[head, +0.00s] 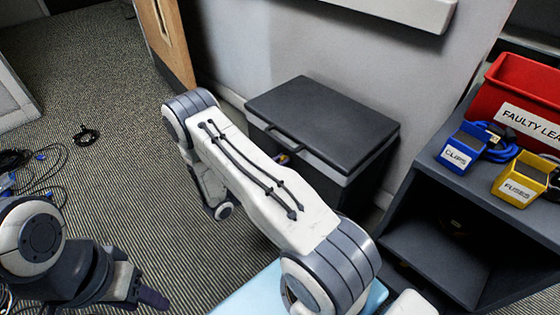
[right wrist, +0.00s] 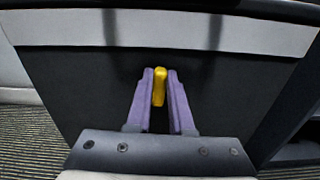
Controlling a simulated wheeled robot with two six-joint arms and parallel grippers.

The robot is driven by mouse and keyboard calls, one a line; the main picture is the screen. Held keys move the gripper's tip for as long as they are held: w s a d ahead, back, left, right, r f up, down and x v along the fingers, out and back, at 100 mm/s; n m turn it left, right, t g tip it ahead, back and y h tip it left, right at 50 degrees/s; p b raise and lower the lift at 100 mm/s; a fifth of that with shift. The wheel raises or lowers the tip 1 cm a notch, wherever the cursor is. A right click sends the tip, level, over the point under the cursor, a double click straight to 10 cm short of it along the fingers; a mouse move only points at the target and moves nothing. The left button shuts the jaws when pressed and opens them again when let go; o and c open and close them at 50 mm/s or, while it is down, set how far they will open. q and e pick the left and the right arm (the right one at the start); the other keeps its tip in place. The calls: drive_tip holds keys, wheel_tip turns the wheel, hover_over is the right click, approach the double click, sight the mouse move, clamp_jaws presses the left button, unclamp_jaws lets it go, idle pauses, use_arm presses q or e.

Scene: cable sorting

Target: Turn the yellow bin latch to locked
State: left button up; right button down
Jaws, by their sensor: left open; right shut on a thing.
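The dark bin (head: 350,180) with a flat lid stands against the wall in the head view, its lid down. In the right wrist view its dark front (right wrist: 70,85) fills most of the picture. The yellow latch (right wrist: 160,86) points upright on that front. My right gripper (right wrist: 160,85) is shut on the latch, one purple finger on each side. My left gripper (head: 145,297) is open and empty at the lower left, far from the bin.
A dark shelf unit (head: 430,195) at the right carries a red "FAULTY LEADS" bin (head: 515,85), a blue "CLIPS" box (head: 458,155) and a yellow "FUSES" box (head: 517,188). Cables (head: 50,165) lie on the carpet at the left. The carpet between is clear.

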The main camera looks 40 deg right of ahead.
drive_tip(key=m+p, duration=0.1)
drive_tip(key=m, duration=0.1)
drive_tip(key=m+p, duration=0.1)
drive_tip(key=m, duration=0.2)
drive_tip(key=s+m+p, duration=0.1)
drive_tip(key=m+p, duration=0.1)
drive_tip(key=m, duration=0.1)
drive_tip(key=shift+a+f, duration=0.1)
drive_tip(key=shift+s+f+m+p, duration=0.15)
drive_tip(key=shift+m+p, duration=0.4)
drive_tip(key=shift+m, duration=1)
drive_tip(key=shift+w+f+m+p, duration=0.15)
drive_tip(key=shift+m+p, duration=0.45)
drive_tip(key=shift+m, duration=1)
drive_tip(key=shift+s+f+m+p, duration=0.2)
drive_tip(key=shift+m+p, duration=0.35)
drive_tip(key=shift+m, duration=1)
drive_tip(key=shift+w+f, duration=0.1)
drive_tip(key=c, duration=0.8)
unclamp_jaws()
